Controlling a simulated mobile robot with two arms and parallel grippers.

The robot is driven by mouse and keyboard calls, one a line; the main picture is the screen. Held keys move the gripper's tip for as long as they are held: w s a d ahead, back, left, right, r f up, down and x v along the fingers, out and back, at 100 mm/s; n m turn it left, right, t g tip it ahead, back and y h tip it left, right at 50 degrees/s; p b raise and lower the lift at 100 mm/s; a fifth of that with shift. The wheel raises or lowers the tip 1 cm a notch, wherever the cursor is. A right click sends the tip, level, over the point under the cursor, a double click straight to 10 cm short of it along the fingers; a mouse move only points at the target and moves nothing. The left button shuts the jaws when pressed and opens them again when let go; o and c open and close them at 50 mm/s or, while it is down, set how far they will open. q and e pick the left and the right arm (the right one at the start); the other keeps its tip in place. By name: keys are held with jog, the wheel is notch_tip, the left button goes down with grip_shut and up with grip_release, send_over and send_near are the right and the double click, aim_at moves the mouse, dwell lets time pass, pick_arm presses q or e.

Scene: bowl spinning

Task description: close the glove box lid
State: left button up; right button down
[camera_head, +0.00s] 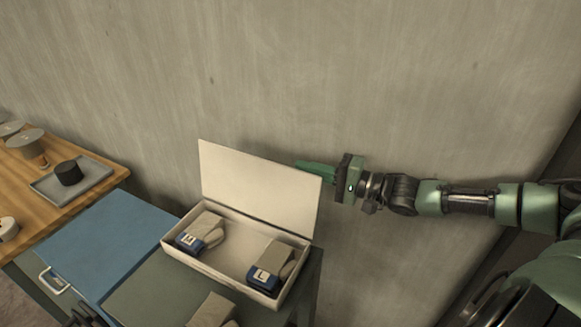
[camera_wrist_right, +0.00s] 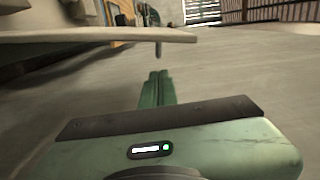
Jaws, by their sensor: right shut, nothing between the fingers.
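The glove box (camera_head: 223,269) is a shallow white box on a dark green-grey surface in the head view. Its lid (camera_head: 258,187) stands up, open, along the back edge. Two grey gloves with blue cuffs lie inside, the left one (camera_head: 203,231) and the right one (camera_head: 271,266). My right gripper (camera_head: 306,167) is shut and empty, at the lid's upper right corner. Its fingertips reach behind the lid and are partly hidden. In the right wrist view the shut fingers (camera_wrist_right: 157,89) show beneath a pale panel edge (camera_wrist_right: 100,37), likely the lid. Contact cannot be told. My left gripper is not in view.
A grey object (camera_head: 212,309) lies in front of the box. A blue panel (camera_head: 100,243) is left of it. A wooden table (camera_head: 22,197) at the far left holds a tray (camera_head: 94,181) with a black cylinder (camera_head: 68,173). A wall (camera_head: 400,80) stands behind.

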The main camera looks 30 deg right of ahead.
jog(key=x, duration=0.4)
jog(key=shift+w+a+r+p, duration=0.1)
jog(key=shift+p, duration=0.2)
dwell(0.3)
